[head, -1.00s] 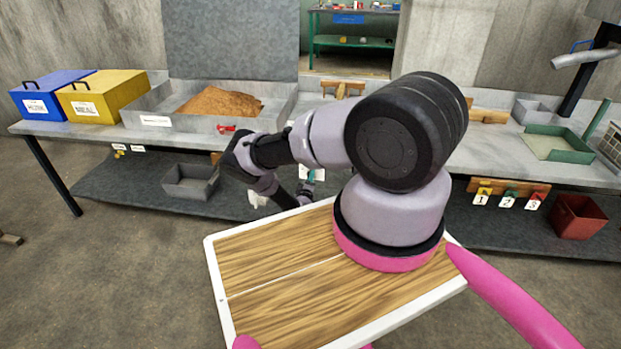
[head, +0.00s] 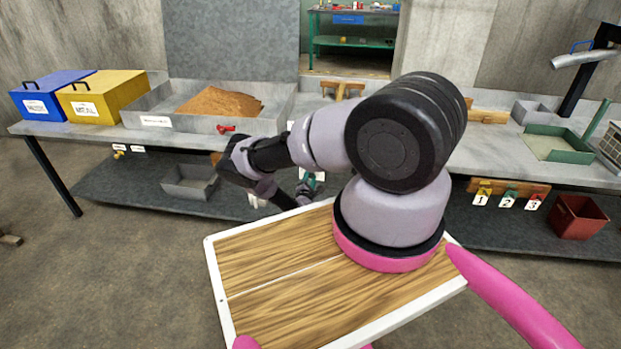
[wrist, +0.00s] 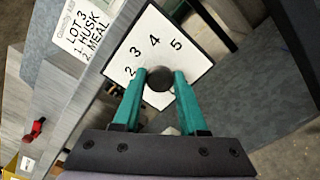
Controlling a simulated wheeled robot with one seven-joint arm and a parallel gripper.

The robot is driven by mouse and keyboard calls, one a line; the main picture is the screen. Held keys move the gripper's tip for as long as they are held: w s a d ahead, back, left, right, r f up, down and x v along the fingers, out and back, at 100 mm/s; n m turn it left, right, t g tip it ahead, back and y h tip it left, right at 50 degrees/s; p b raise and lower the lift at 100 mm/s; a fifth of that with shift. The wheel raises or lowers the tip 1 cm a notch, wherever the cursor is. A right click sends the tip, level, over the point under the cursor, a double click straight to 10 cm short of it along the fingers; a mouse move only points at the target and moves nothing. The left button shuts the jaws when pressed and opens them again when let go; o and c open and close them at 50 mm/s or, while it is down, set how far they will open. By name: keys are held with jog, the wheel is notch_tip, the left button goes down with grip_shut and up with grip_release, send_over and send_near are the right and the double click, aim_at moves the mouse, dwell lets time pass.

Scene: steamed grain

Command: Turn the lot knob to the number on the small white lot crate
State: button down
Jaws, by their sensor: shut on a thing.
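The dark round lot knob (wrist: 159,80) sits on a white dial plate (wrist: 184,62) in the wrist view. The numbers 2, 3, 4 and 5 show on the plate; the rest is hidden behind my fingers. My gripper (wrist: 158,88) has its teal fingers closed on the knob, one on each side. I cannot make out where the knob points. In the head view my gripper (head: 311,180) is low at the bench front, partly behind my arm. I cannot clearly identify the small white lot crate.
A white card (wrist: 80,40) beside the dial reads "LOT 3", "HUSK" and "MEAL". A grey tray of brown grain (head: 148,113), a blue box (head: 40,98) and a yellow box (head: 105,95) stand on the bench.

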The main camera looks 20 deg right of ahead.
jog(key=n, duration=0.7)
jog(key=shift+a+f, duration=0.1)
dwell(0.5)
jog(key=shift+c, duration=2.3)
grip_release()
jog(key=v, duration=1)
jog(key=shift+s+a, duration=0.25)
jog(key=shift+s, duration=0.1)
